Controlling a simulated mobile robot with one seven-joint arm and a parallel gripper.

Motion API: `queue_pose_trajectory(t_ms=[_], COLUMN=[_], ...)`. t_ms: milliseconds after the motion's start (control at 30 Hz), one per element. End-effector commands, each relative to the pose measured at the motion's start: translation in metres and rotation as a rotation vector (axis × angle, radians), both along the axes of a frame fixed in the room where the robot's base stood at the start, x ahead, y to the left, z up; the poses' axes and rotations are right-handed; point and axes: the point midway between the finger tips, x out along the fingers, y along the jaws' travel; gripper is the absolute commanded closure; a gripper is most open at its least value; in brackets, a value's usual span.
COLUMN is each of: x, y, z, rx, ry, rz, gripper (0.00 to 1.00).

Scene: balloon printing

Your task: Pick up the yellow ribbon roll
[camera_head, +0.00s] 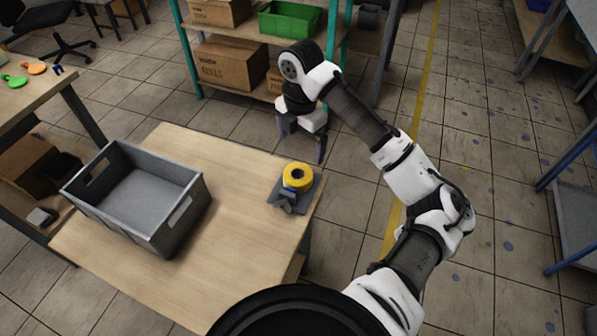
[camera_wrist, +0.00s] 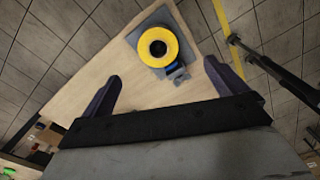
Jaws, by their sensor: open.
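The yellow ribbon roll (camera_head: 297,175) sits on a small grey holder (camera_head: 283,195) near the right edge of the wooden table. A small blue part (camera_head: 296,187) shows at its front. My gripper (camera_head: 302,145) is above and beyond the roll, near the table's far right corner, with its fingers pointing down. In the wrist view, the roll (camera_wrist: 158,46) is ahead of the gripper (camera_wrist: 160,82), between the lines of the two spread fingers. The gripper is open and empty, and apart from the roll.
An empty grey crate (camera_head: 183,212) with handle holes stands on the left of the wooden table (camera_head: 235,215). A shelf with cardboard boxes (camera_head: 230,63) and a green bin (camera_head: 290,19) stands behind. The table between crate and roll is clear.

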Motion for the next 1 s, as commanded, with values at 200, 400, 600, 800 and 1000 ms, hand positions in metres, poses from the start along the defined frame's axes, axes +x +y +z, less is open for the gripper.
queue_pose_trajectory(t_ms=[200, 400, 600, 800, 1000], x=[-0.001, 0.000, 0.000, 0.000, 0.000], y=[0.001, 0.002, 0.003, 0.007, 0.007], z=[-0.042, -0.071, -0.084, -0.114, -0.129], rx=[0.003, 0.004, 0.003, 0.004, 0.004], ry=[0.003, -0.001, -0.001, -0.001, -0.004], rz=[-0.002, -0.001, -0.002, -0.003, 0.000], gripper=[0.03, 0.03, 0.03, 0.03, 0.03])
